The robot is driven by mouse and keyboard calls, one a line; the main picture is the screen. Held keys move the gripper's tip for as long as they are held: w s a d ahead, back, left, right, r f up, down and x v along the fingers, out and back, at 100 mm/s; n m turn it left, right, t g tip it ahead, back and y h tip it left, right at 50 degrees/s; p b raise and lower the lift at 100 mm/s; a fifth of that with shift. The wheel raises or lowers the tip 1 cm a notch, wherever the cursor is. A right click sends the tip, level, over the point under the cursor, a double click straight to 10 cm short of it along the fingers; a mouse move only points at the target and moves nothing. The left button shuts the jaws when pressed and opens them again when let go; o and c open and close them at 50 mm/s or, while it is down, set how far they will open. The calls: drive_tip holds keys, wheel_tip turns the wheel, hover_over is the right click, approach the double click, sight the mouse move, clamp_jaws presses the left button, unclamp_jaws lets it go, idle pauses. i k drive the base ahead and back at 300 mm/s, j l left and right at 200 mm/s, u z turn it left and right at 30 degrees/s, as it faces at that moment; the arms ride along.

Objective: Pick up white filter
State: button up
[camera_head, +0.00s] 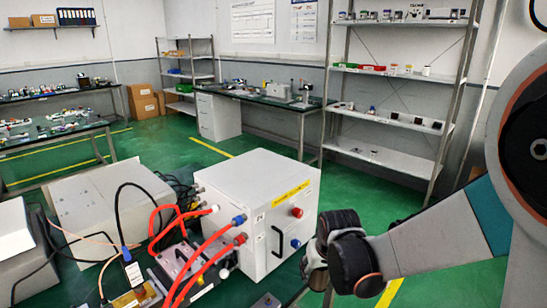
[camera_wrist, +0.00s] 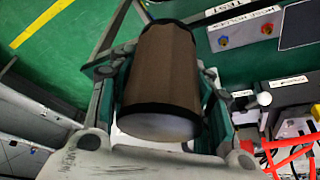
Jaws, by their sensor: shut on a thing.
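My gripper (camera_wrist: 160,85) is shut on a brown cylinder (camera_wrist: 165,62) with black bands at both ends and a pale, whitish end face. Its fingers lie along the two sides of the cylinder in the wrist view. I cannot tell whether this cylinder is the white filter. No other white filter can be made out.
The white box (camera_head: 258,195) has red and blue knobs and a black handle. Red cables (camera_head: 205,252) and a black device (camera_head: 190,270) lie left of it. A tall shelf (camera_head: 390,160) stands behind. Green floor (camera_head: 385,207) is clear between box and shelf.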

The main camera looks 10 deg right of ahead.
sight(426, 71)
drive_tip(key=i+l+z, duration=0.65)
drive_tip(key=l+z, duration=0.15)
drive_tip(key=i+l+z, duration=0.2)
drive_tip(key=i+z, duration=0.6)
drive_tip(key=i+u, duration=0.2)
drive_tip(key=i, duration=0.25)
drive_tip(key=i+l+u, duration=0.15)
drive_tip(key=i, duration=0.3)
drive_tip(key=i+u, duration=0.2)
drive_tip(key=i, duration=0.25)
drive_tip(key=i+l+u, duration=0.15)
drive_tip(key=i, duration=0.25)
drive_tip(key=i+j+u, duration=0.25)
drive_tip(key=i, duration=0.8)
drive_tip(key=i+u, duration=0.25)
drive_tip(key=i, duration=0.8)
